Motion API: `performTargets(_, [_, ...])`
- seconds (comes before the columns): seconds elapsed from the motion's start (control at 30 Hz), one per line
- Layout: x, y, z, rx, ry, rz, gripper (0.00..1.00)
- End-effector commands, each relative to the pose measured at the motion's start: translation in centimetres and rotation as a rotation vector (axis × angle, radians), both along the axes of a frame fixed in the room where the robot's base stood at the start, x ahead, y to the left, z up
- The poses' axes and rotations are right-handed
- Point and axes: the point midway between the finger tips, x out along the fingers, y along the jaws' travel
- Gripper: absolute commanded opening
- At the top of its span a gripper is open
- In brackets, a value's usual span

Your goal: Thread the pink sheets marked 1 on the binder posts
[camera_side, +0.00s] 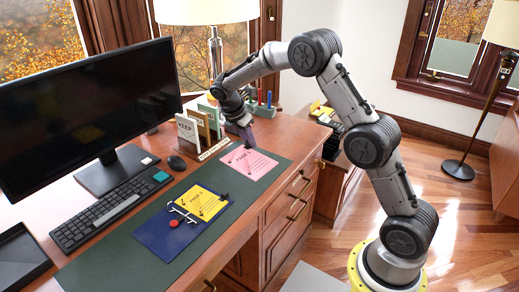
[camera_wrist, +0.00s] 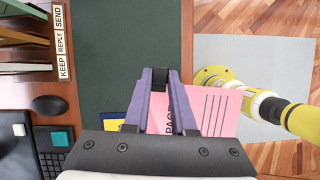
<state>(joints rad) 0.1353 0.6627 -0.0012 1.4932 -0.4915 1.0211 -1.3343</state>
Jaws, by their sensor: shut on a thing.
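A pink sheet (camera_side: 255,168) with "PAGE" print and dark lines is at the right part of the green desk mat; its number is not clearly legible. In the wrist view the pink sheet (camera_wrist: 221,105) lies under and beside my fingers.
A sorter (camera_side: 205,130) labelled KEEP, REPLY, SEND stands behind the mat, near my gripper. A monitor (camera_side: 90,105), keyboard (camera_side: 105,215) and mouse (camera_side: 177,163) are at the left. A red round thing (camera_side: 173,223) lies on the binder. The mat (camera_side: 100,270) is bare at front.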

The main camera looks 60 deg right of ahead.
Motion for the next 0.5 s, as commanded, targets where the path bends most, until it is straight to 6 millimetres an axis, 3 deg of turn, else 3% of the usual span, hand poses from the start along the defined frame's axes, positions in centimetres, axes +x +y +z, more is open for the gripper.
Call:
performTargets(0.1, [4.0, 1.5, -0.2, 0.000, -0.009, 0.009, 0.00])
performTargets(0.3, [9.4, 5.3, -2.0, 0.010, -0.015, 0.038, 0.00])
performTargets(0.5, [12.5, 9.2, -4.9, 0.022, -0.018, 0.078, 0.00])
